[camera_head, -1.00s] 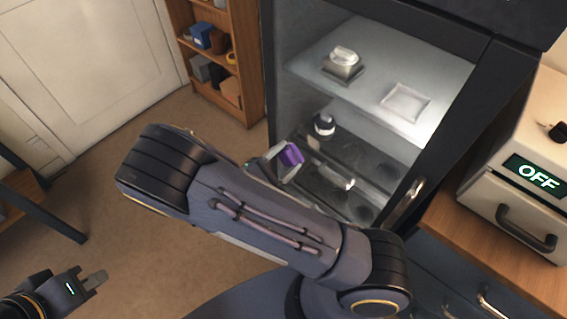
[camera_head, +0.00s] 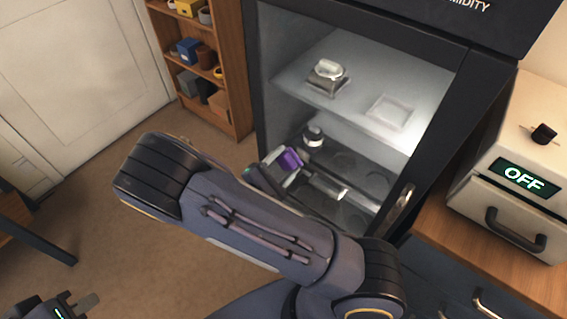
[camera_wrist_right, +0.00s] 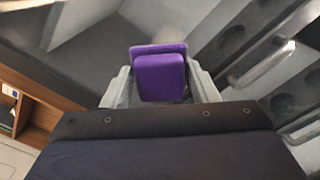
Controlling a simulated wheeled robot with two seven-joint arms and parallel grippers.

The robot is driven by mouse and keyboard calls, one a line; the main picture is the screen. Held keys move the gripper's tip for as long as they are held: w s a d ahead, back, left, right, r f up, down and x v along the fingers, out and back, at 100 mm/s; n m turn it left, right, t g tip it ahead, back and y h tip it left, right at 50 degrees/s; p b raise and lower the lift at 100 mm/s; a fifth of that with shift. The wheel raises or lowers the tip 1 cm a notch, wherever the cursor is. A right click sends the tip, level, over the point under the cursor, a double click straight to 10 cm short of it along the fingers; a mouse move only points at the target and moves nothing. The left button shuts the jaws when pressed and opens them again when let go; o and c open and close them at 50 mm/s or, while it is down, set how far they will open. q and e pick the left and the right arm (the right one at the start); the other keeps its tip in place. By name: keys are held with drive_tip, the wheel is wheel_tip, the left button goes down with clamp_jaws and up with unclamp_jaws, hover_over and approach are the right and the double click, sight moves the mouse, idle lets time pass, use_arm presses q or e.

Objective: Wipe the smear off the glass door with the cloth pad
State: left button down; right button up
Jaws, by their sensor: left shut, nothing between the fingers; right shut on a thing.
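My right gripper (camera_head: 284,163) is shut on the purple cloth pad (camera_head: 291,159). The pad is in front of the cabinet's lower part; in the right wrist view the pad (camera_wrist_right: 160,76) sits between the fingertips. The glass door shows as a dark frame (camera_head: 440,137) around a see-through pane, with a metal handle (camera_head: 402,202) at its right. A pale elongated streak (camera_head: 343,193) shows right of the pad; I cannot tell whether it is the smear or a glint. Contact between pad and glass is unclear. My left gripper (camera_head: 88,301) is shut and empty at bottom left.
Inside the cabinet, a shelf (camera_head: 350,103) holds a metal-topped item (camera_head: 327,76) and a square tray (camera_head: 391,111); a small jar (camera_head: 313,137) stands below. A bookcase (camera_head: 240,110) is to the left. A box reading OFF (camera_head: 515,180) sits on the right counter.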

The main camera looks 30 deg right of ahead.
sight(301, 166)
drive_tip(key=shift+x, duration=1.05)
drive_tip(key=s, duration=0.2)
drive_tip(key=s+d+b, duration=0.1)
drive_tip(key=shift+s+d, duration=0.25)
drive_tip(key=shift+s, duration=0.15)
drive_tip(key=shift+w, duration=0.1)
drive_tip(key=shift+o, duration=0.2)
drive_tip(key=shift+w+a+r, duration=0.1)
drive_tip(key=shift+w+a, duration=0.25)
drive_tip(key=shift+w, duration=0.55)
drive_tip(key=shift+w+a+r, duration=0.1)
drive_tip(key=shift+w+a, duration=0.2)
drive_tip(key=shift+w, duration=0.65)
